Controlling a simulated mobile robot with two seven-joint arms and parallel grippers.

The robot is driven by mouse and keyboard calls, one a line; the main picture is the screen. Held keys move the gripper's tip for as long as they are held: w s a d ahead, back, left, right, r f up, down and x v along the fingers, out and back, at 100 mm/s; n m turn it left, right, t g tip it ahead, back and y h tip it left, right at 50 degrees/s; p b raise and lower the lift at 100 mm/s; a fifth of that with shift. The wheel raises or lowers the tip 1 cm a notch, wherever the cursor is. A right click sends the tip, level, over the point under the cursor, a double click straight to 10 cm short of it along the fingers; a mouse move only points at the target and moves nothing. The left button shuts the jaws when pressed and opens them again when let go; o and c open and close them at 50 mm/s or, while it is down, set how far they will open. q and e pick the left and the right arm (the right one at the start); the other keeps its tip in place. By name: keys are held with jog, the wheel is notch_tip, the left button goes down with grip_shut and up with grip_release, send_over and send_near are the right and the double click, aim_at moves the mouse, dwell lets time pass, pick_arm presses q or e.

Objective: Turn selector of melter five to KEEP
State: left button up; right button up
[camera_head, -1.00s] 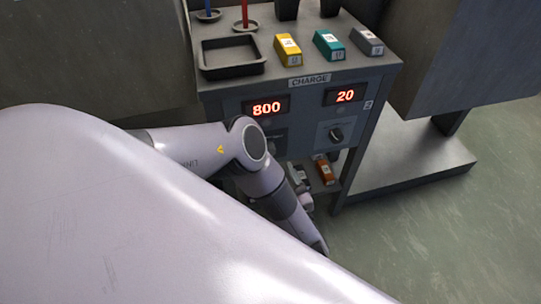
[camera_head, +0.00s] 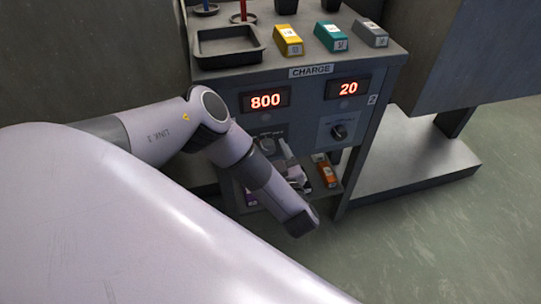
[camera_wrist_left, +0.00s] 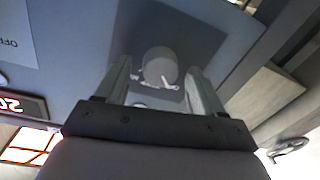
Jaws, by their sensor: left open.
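Two round dark knobs sit on the front of a grey cabinet: a left knob (camera_head: 267,145) under the 800 display and a right knob (camera_head: 339,132) under the 20 display. No melter number five or KEEP mark is legible. My left gripper (camera_head: 284,152) is at the left knob, partly hidden by its own wrist. In the left wrist view a grey round knob (camera_wrist_left: 160,64) with pale marks near its lower edge shows between the fingertips of my open gripper (camera_wrist_left: 159,77). Contact cannot be told. My right gripper is not in view.
The cabinet top (camera_head: 300,61) holds a black tray (camera_head: 228,61) and yellow, teal and grey blocks. A lower shelf holds an orange block (camera_head: 326,174) close to my left wrist. A grey platform (camera_head: 415,166) stands right; floor is clear in front of it.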

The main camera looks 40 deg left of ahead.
pick_arm(q)
jog(key=c, duration=1)
jog(key=shift+c, duration=0.3)
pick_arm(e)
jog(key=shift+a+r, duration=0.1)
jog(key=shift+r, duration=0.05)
